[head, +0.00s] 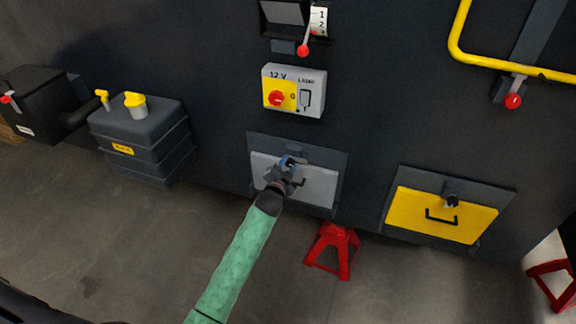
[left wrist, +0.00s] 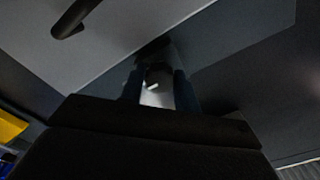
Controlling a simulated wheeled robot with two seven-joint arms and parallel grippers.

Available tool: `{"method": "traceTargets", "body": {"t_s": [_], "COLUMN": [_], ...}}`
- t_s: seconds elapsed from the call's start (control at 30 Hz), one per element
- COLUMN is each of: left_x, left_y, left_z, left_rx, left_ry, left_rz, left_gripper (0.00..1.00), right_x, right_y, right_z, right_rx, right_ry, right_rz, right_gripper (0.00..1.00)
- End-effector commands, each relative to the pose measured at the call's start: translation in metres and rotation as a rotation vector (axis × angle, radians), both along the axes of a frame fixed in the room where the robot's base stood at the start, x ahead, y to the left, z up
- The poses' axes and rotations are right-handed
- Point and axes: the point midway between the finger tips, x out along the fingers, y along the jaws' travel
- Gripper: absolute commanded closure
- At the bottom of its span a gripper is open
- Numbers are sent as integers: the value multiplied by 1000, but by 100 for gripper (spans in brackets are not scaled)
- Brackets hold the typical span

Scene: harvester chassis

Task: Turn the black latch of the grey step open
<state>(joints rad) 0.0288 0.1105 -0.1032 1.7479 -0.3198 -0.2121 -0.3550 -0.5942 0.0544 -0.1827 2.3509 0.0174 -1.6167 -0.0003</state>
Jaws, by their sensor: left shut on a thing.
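The grey step (head: 318,185) is a light panel in a dark frame low on the dark chassis wall, with a black handle (head: 299,183) on its front. My left gripper (head: 287,163) is at the upper middle of this panel, shut on the black latch, which its fingers mostly cover. In the left wrist view the gripper (left wrist: 158,90) closes around the dark latch (left wrist: 157,72), with a bright patch between the fingers. The step's handle (left wrist: 76,18) shows at the upper left there. The latch's exact angle is hard to tell. My right gripper is not in view.
A yellow step (head: 440,215) with its own black latch (head: 452,201) is to the right. A 12 V switch box (head: 294,91) is above. A grey tank (head: 143,135) stands left. A red jack stand (head: 332,249) is below on open floor.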

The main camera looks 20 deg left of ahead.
Motion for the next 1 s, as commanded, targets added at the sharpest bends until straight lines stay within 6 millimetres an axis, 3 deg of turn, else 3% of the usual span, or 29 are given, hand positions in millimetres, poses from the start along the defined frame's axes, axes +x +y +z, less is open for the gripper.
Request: {"method": "traceTargets", "body": {"t_s": [0.47,0.5,0.57,1.0], "left_x": [0,0,0,-9], "left_y": [0,0,0,0], "left_z": [-1,-1,-1,-2], "left_rx": [-12,-12,-12,-11], "left_ry": [2,2,2,2], "left_rz": [0,0,0,0], "left_gripper": [91,61,49,47], "right_x": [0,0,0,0], "right_y": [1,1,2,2], "right_z": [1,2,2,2], "right_rx": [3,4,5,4], "right_ry": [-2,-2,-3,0], "right_rz": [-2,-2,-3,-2], "right_gripper": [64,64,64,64]}}
